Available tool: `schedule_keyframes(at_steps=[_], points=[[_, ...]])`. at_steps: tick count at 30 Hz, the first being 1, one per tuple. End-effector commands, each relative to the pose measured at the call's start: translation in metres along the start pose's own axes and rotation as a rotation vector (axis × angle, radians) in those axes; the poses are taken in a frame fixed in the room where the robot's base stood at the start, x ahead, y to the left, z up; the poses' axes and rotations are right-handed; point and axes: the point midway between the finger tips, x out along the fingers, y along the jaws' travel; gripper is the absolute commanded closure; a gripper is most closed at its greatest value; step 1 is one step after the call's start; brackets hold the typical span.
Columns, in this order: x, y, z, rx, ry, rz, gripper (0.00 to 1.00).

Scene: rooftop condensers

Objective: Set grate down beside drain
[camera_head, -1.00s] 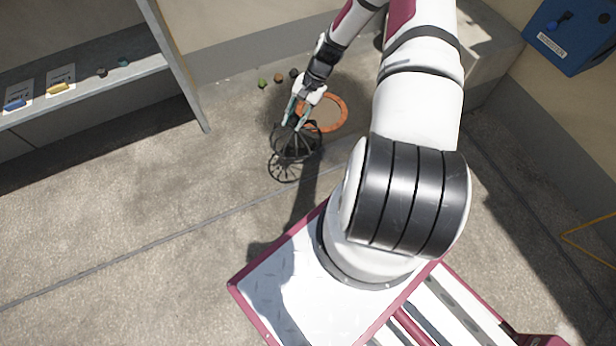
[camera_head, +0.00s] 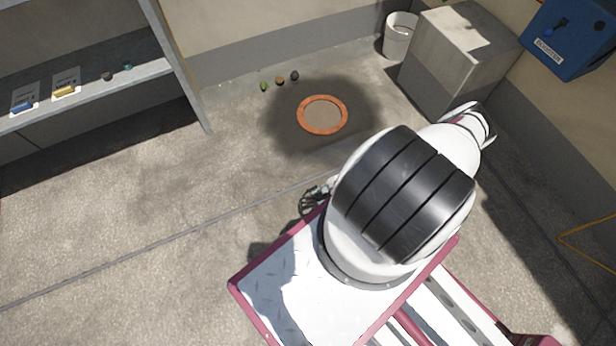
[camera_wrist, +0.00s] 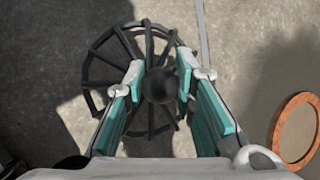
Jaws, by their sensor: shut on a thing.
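The grate is a dark round spoked cage with a black knob (camera_wrist: 160,87), seen from above in the wrist view. My gripper (camera_wrist: 160,74) is shut on this knob, with one teal-lined finger at each side. In the head view the grate (camera_head: 309,204) shows only in part beside my base's edge, and my arm hides most of my gripper (camera_head: 321,191). I cannot tell whether the grate touches the floor. The drain is an orange ring (camera_head: 322,115) in the floor, behind the grate and apart from it; it also shows at the wrist view's right edge (camera_wrist: 296,127).
Dark wet-looking floor surrounds the drain. A shelf (camera_head: 90,80) stands left, a white bucket (camera_head: 400,36) and a grey block (camera_head: 460,55) back right. The concrete floor (camera_head: 150,205) at left is clear.

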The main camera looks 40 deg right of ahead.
Motion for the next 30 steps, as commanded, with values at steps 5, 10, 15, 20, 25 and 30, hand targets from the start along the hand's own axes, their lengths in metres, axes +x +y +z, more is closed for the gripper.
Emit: schedule_keyframes(at_steps=[5, 10, 15, 20, 25, 30], points=[[0.012, -0.028, -0.004, -0.004, 0.001, -0.003, 1.00], [0.025, -0.066, -0.009, -0.006, 0.002, -0.002, 1.00], [0.038, -0.102, -0.013, -0.006, 0.002, -0.002, 1.00], [0.045, -0.126, -0.015, -0.003, 0.000, -0.002, 1.00], [0.048, -0.136, -0.017, 0.000, 0.000, -0.002, 1.00], [0.052, -0.149, -0.018, -0.001, 0.001, -0.003, 1.00]])
